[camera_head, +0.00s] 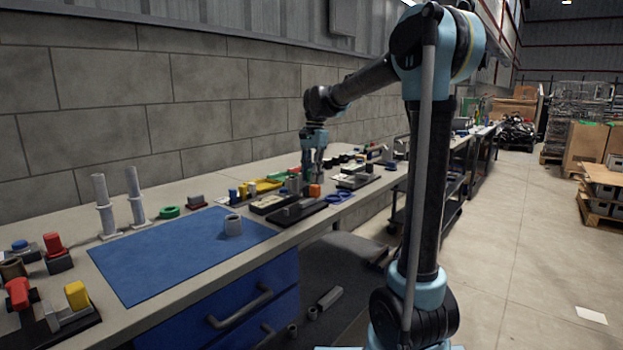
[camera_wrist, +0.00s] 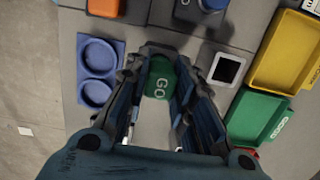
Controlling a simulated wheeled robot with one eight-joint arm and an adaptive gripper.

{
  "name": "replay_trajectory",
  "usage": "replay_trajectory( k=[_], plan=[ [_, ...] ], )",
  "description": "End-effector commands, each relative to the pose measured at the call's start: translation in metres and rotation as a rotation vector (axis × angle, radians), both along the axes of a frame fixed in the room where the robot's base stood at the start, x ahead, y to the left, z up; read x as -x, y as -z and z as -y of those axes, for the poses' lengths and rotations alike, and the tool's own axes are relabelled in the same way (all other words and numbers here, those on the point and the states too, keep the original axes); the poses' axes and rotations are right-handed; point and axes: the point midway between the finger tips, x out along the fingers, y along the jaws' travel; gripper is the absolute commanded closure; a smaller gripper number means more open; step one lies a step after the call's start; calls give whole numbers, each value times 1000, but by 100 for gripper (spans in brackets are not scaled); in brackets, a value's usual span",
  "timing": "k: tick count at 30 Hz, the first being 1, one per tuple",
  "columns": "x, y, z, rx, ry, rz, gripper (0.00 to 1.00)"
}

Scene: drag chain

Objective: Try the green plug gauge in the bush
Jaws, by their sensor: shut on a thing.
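My gripper (camera_head: 313,168) is over the far part of the bench. In the wrist view its fingers (camera_wrist: 162,72) are closed around the green plug gauge (camera_wrist: 160,84), which is marked GO. In the head view only a bit of green shows between the fingers, and I cannot tell whether the gauge is clear of the bench. A grey hollow bush (camera_head: 233,226) stands upright on the blue mat (camera_head: 165,262), nearer than my gripper and to its left. The bush is not seen in the wrist view.
A green tray (camera_wrist: 258,118) and a yellow tray (camera_wrist: 290,48) lie right of my gripper in the wrist view; a blue two-ring holder (camera_wrist: 97,72) lies left. Grey stepped posts (camera_head: 104,208) and a green ring (camera_head: 169,212) stand behind the mat. Much of the mat is clear.

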Motion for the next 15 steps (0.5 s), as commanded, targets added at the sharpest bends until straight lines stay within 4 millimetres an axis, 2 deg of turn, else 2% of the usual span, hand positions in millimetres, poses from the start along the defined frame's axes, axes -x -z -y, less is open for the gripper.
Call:
replay_trajectory(
  k=[15],
  plan=[
    [0,-17,0,0,0,0,100]
  ],
)
